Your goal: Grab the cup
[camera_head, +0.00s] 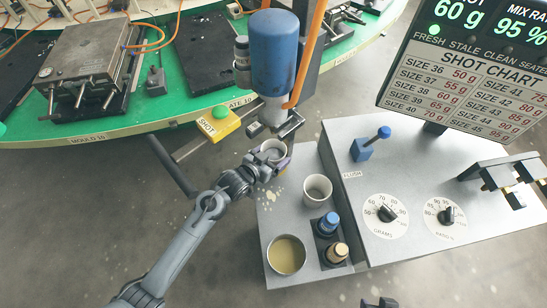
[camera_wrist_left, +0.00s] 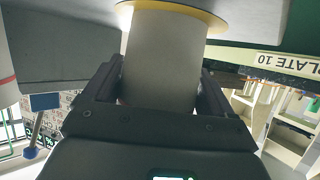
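A grey cup (camera_head: 273,150) stands below the nozzle of the blue dispenser (camera_head: 276,55). My left gripper (camera_head: 262,165) reaches it from the front left, and its fingers hide part of it. In the left wrist view, which is upside down, the pale cup (camera_wrist_left: 165,55) lies between the two fingers of the gripper (camera_wrist_left: 160,85), with no clear gap on either side. Its end meets a yellow-edged round pad (camera_wrist_left: 205,15). A second grey cup (camera_head: 317,190) stands empty on the grey bench (camera_head: 280,220). Only a dark bit of my right gripper (camera_head: 378,303) shows at the bottom edge.
A yellow SHOT button box (camera_head: 218,123) is left of the cup. The green carousel (camera_head: 110,130) lies behind. Dials (camera_head: 387,213) and a shot chart are to the right.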

